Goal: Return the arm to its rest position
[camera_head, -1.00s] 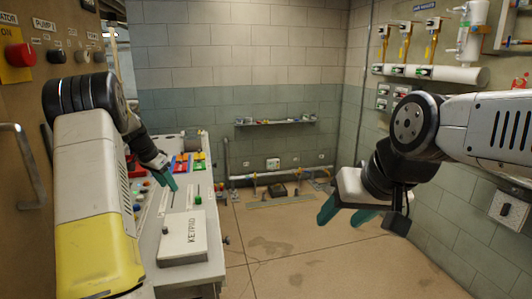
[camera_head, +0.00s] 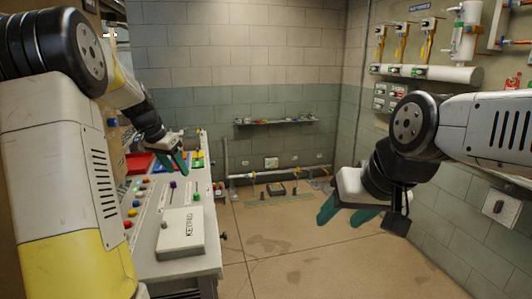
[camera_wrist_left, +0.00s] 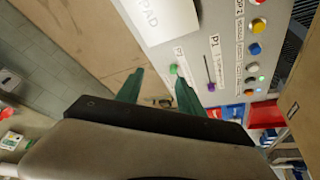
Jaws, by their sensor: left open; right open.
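My left arm bends in from the left in the head view, with a large black joint at the top left. My left gripper (camera_head: 178,162) is open and empty above the far part of the control console (camera_head: 150,262). In the left wrist view its two green fingers (camera_wrist_left: 158,90) stand apart, with floor and console edge behind them. My right arm comes in from the right. My right gripper (camera_head: 342,214) is open and empty, pointing down and left over bare floor.
The console carries a white keypad box (camera_head: 181,233), a purple slider knob (camera_head: 172,184), a green knob (camera_head: 196,196) and several coloured buttons. A shelf (camera_head: 276,122) and low pipes run along the back wall. Valves and a white pipe (camera_head: 428,73) are on the right wall. The middle floor is clear.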

